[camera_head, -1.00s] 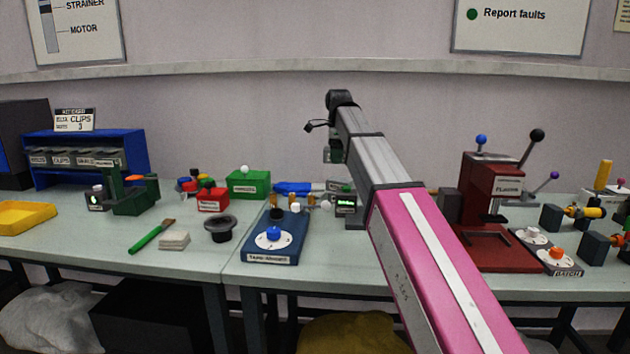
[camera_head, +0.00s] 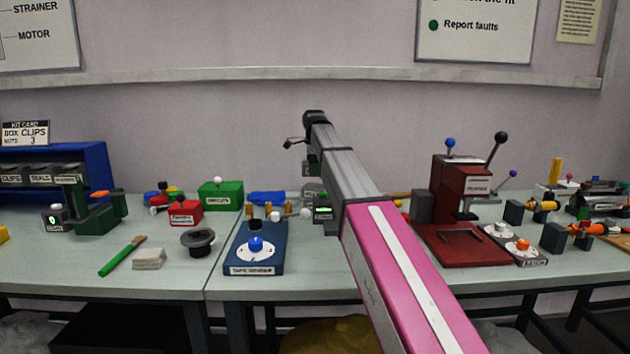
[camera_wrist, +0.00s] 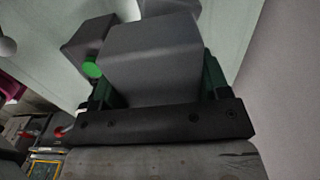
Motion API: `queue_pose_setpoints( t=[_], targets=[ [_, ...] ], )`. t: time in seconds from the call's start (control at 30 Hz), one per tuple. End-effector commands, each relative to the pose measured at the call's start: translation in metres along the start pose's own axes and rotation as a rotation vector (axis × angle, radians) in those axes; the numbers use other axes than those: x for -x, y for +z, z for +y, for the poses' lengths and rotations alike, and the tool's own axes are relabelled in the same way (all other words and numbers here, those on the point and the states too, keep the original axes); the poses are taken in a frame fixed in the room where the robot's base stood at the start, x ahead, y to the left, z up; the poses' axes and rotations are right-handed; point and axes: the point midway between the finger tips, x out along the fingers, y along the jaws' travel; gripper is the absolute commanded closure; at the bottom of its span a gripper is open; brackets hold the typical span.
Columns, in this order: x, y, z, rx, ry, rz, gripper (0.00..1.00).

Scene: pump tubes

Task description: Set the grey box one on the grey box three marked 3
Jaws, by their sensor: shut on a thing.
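My gripper (camera_wrist: 158,82) has green fingers and is shut on a grey box (camera_wrist: 152,55), which fills the middle of the wrist view. No number shows on its visible faces. A second grey box (camera_wrist: 84,36) with a round green spot lies just beyond, to the left. Part of another grey box (camera_wrist: 168,6) shows at the top edge. I cannot tell which one is marked 3, nor whether the held box touches them. In the head view my arm reaches over the back of the table and hides much of this spot; a grey piece (camera_head: 309,188) shows beside it.
Left of my arm are a blue dial base (camera_head: 245,262), a green box (camera_head: 212,197), a red box (camera_head: 184,214) and a black round cup (camera_head: 197,240). A red press (camera_head: 455,190) with levers stands to the right. The wall is close behind.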

Motion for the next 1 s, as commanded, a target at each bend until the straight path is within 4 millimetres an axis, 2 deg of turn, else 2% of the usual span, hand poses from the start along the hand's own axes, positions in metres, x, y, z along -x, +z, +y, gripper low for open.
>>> queue_pose_setpoints(
  t=[0.23, 0.5, 0.87, 0.9, 0.97, 1.0],
  targets=[
    [-0.012, -0.004, -0.005, 0.001, 0.001, 0.000, 0.59],
    [-0.044, -0.004, -0.005, 0.000, 0.000, 0.000, 0.59],
    [-0.047, -0.004, -0.005, 0.000, 0.000, 0.000, 0.59],
    [-0.047, -0.004, -0.006, 0.000, 0.000, 0.000, 0.21],
    [-0.047, -0.004, -0.006, 0.000, 0.000, 0.000, 0.06],
    [-0.047, -0.004, -0.006, 0.000, 0.000, 0.000, 0.06]
  ],
)
